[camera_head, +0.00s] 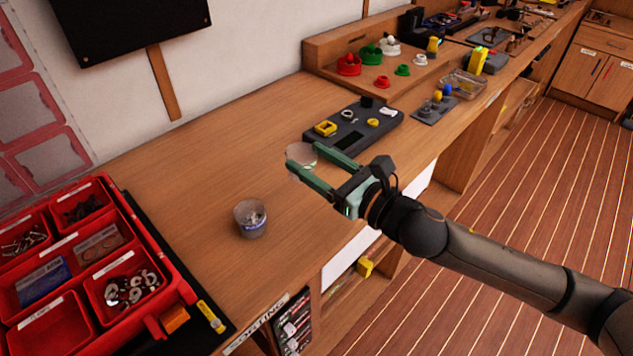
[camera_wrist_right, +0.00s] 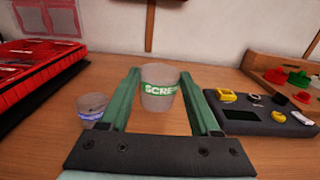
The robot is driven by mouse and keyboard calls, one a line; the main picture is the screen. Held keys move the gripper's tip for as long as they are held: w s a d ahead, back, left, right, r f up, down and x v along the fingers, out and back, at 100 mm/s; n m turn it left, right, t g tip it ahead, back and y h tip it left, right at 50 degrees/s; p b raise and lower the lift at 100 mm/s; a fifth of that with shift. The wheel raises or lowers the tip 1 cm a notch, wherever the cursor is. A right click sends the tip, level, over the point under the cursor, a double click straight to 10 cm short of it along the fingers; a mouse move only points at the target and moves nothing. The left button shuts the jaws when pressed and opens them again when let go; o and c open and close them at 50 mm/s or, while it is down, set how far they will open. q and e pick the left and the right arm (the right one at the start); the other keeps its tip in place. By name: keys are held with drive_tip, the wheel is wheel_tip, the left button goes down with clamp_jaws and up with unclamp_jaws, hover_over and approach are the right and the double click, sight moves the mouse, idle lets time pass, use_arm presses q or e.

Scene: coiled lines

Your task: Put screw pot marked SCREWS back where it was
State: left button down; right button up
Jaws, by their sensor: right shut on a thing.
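The screw pot (camera_head: 299,155) is a small pale translucent cup held over the wooden bench. In the right wrist view the pot (camera_wrist_right: 159,103) stands roughly upright between the fingers, and its green band shows the start of the word "SCREWS". My right gripper (camera_head: 306,162), with green fingers, is shut on it. I cannot tell whether the pot's base touches the bench. A second similar pot (camera_head: 250,218) with a bluish band stands on the bench, left of and nearer than the held one. It also shows in the right wrist view (camera_wrist_right: 92,106). My left gripper is not in view.
A red sorting case (camera_head: 180,272) with small parts fills the near left. A dark grey tray (camera_head: 350,137) with yellow and white parts lies just beyond the held pot. A raised wooden shelf (camera_head: 325,77) stands behind. The bench between case and tray is mostly clear.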

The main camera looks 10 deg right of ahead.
drive_tip(key=w+f, duration=0.1)
drive_tip(key=f, duration=0.1)
drive_tip(key=w+d+f, duration=0.1)
drive_tip(key=w+f, duration=0.1)
drive_tip(key=shift+d+f+b, duration=0.1)
drive_tip(key=shift+d+b, duration=0.05)
drive_tip(key=shift+b, duration=0.2)
wheel_tip(320, 180, down, 2)
drive_tip(key=shift+w+f+b, duration=0.1)
drive_tip(key=shift+f+b, duration=0.15)
drive_tip(key=shift+b, duration=0.1)
drive_tip(key=shift+d+f, duration=0.1)
drive_tip(key=shift+f, duration=0.3)
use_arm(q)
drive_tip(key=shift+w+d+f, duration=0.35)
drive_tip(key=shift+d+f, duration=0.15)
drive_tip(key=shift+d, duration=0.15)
use_arm(e)
drive_tip(key=shift+f, duration=0.1)
drive_tip(key=shift+f, duration=0.15)
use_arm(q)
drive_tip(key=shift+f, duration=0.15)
use_arm(e)
drive_tip(key=o, duration=1.4)
drive_tip(key=shift+c, duration=0.2)
